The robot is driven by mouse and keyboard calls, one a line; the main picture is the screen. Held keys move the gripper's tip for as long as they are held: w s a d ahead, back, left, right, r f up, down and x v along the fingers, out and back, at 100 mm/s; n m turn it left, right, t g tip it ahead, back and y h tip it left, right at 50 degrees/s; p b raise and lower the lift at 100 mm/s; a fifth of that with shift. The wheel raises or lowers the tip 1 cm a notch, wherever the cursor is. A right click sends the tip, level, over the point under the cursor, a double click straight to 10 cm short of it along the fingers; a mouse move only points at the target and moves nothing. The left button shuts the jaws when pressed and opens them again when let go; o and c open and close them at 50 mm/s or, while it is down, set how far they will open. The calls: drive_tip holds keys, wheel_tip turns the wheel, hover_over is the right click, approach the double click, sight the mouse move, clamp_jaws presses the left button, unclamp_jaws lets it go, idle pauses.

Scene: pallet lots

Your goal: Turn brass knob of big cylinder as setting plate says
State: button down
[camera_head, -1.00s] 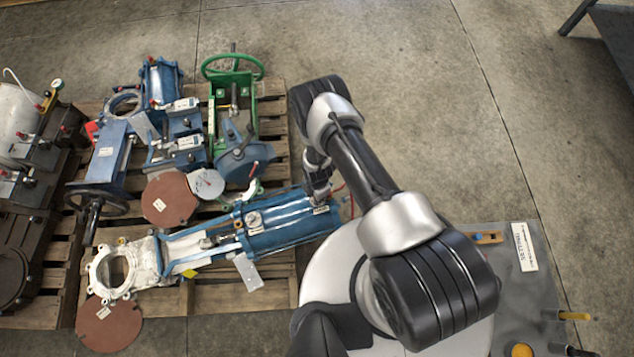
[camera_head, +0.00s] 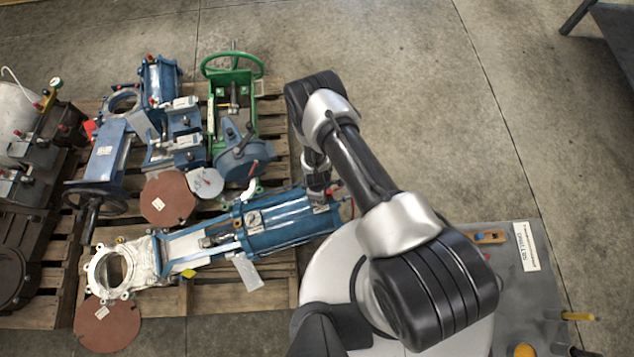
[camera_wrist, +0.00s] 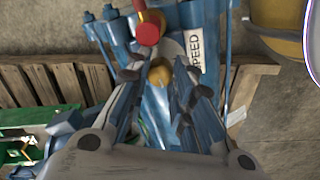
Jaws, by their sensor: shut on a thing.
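The big blue cylinder (camera_head: 285,222) lies on the pallet, joined to a white valve body. My gripper (camera_head: 318,197) reaches down at its right end. In the wrist view, my gripper (camera_wrist: 160,82) is shut on the brass knob (camera_wrist: 160,73), which shows between the fingertips. A white plate reading SPEED (camera_wrist: 195,52) stands right beside the knob. A red knob (camera_wrist: 148,34) is just beyond it. A white setting plate (camera_head: 525,247) lies on the grey deck at the right; its print is too small to read surely.
A green handwheel valve (camera_head: 232,95) and several blue actuators stand at the back of the pallet (camera_head: 270,270). Brown discs (camera_head: 167,198) lie near the middle. A second loaded pallet is at far left. The concrete floor (camera_head: 430,90) behind my arm is clear.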

drive_tip(key=shift+m, duration=0.5)
drive_tip(key=c, duration=1.4)
unclamp_jaws()
drive_tip(key=shift+o, duration=0.2)
wheel_tip(320, 180, up, 12)
drive_tip(key=shift+s, duration=0.45)
drive_tip(key=shift+a, duration=0.1)
